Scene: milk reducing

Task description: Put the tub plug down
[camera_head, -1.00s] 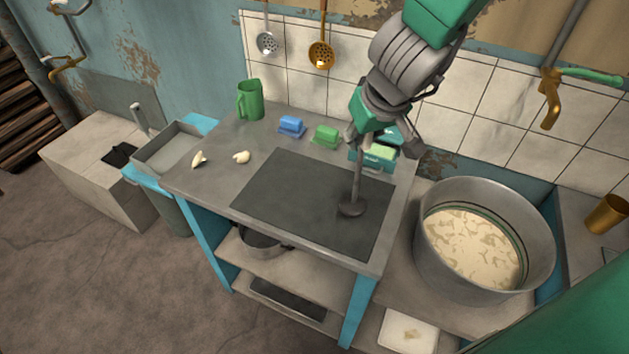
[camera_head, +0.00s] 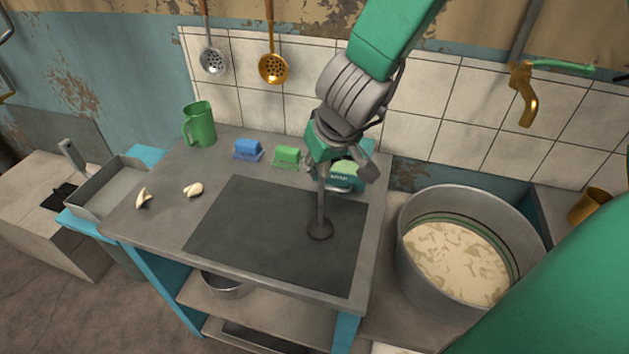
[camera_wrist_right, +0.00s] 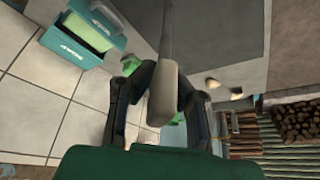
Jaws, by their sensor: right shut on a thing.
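The tub plug (camera_head: 320,228) is a dark round disc on a long upright grey rod. My right gripper (camera_head: 339,170) is shut on the top of the rod, above the right part of the dark mat (camera_head: 245,240) on the counter. The disc is at or just above the mat; I cannot tell if it touches. In the right wrist view the plug's pale grip bar (camera_wrist_right: 164,88) sits between the two dark fingers of the gripper (camera_wrist_right: 163,95). My left gripper is not in view.
A large metal tub (camera_head: 415,250) with pale curdled liquid stands right of the counter. A green box (camera_head: 345,180) is behind the gripper. The mat's left side is clear.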

